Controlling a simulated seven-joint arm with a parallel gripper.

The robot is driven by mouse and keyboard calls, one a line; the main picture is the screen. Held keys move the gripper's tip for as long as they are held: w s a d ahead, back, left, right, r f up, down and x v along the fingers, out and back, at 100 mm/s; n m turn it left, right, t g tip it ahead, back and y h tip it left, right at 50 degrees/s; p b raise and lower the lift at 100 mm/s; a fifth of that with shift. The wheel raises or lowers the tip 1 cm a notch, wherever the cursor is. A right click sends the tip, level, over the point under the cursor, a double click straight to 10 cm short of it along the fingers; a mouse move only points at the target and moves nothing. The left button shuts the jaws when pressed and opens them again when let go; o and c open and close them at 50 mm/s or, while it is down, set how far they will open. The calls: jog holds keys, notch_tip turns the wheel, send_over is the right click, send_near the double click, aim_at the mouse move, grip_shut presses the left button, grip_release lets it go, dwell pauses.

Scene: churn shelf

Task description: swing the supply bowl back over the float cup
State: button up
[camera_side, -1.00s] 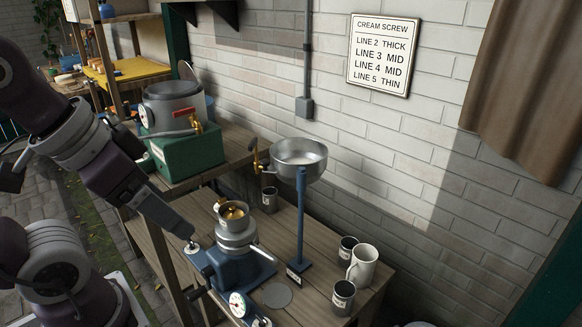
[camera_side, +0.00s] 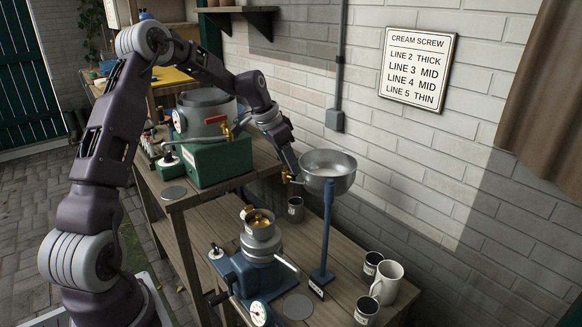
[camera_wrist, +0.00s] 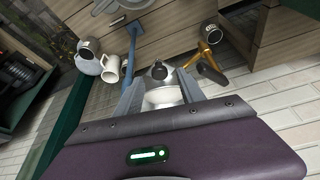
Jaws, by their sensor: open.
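The supply bowl (camera_side: 338,182), a silver bowl with pale liquid and a brass tap on its left, sits on top of a blue post. It stands to the right of the float cup (camera_side: 262,232), a small metal cup with golden contents on top of the separator. My gripper (camera_side: 294,178) is open at the bowl's left side, by the tap. In the wrist view, my gripper's (camera_wrist: 160,90) fingers lie either side of part of the bowl and its pale liquid (camera_wrist: 163,97). I cannot tell whether they touch it.
A sign (camera_side: 417,67) hangs on the brick wall behind. Dark cups and a white mug (camera_side: 386,283) stand at the bench's right end. A grey tank (camera_side: 205,122) on a green box is at left. The lower bench is partly clear.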

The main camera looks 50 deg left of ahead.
jog(key=shift+x, duration=1.1)
grip_shut()
dwell(0.6)
